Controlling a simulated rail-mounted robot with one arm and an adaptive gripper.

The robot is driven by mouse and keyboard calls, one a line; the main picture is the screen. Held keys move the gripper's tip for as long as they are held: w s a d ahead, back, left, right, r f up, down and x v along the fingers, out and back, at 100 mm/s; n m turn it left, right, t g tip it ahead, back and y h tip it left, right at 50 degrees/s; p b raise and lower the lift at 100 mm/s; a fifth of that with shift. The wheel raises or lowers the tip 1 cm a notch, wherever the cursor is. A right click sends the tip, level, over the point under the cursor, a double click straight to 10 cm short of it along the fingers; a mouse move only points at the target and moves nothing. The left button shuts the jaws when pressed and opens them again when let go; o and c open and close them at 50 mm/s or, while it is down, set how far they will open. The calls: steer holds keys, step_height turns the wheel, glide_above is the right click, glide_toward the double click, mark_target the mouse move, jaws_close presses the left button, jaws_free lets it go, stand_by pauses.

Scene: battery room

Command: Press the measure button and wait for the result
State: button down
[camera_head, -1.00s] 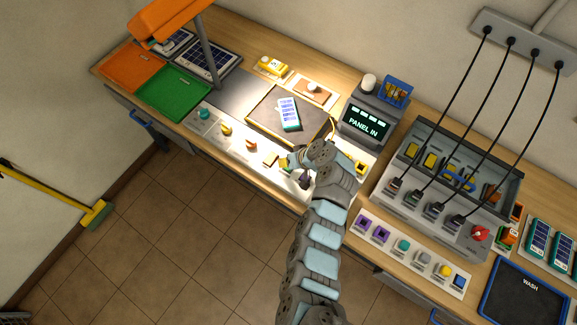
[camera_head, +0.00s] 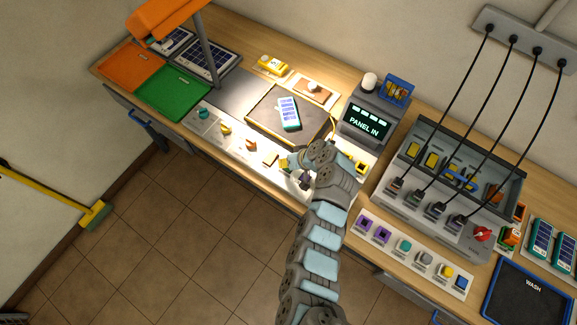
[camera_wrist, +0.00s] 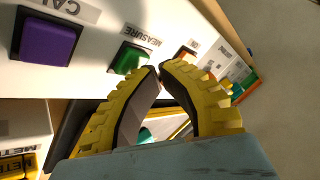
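The green measure button (camera_wrist: 128,58), with its MEASURE label (camera_wrist: 140,36), sits on a white panel in the wrist view. My gripper (camera_wrist: 160,68) has yellow ridged fingers whose tips come together just beside the button; they hold nothing. I cannot tell whether a tip touches the button. In the head view my gripper (camera_head: 301,178) is over the front edge of the bench, and my wrist hides the button. The display unit (camera_head: 367,120) reads PANEL IN. A small teal and white panel (camera_head: 289,113) lies on the dark pad (camera_head: 262,122).
A purple button (camera_wrist: 45,40) labelled CAL is left of the measure button, and another button (camera_wrist: 185,52) is to its right. The charger box (camera_head: 440,190) with black cables stands right of my arm. Green (camera_head: 172,92) and orange (camera_head: 130,66) trays lie far left.

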steer(key=shift+f+b, duration=0.4)
steer(key=shift+b, duration=0.1)
stand_by(0.6)
steer(key=shift+r, duration=0.85)
steer(key=shift+r+p, duration=1.1)
steer(key=shift+r, duration=1.4)
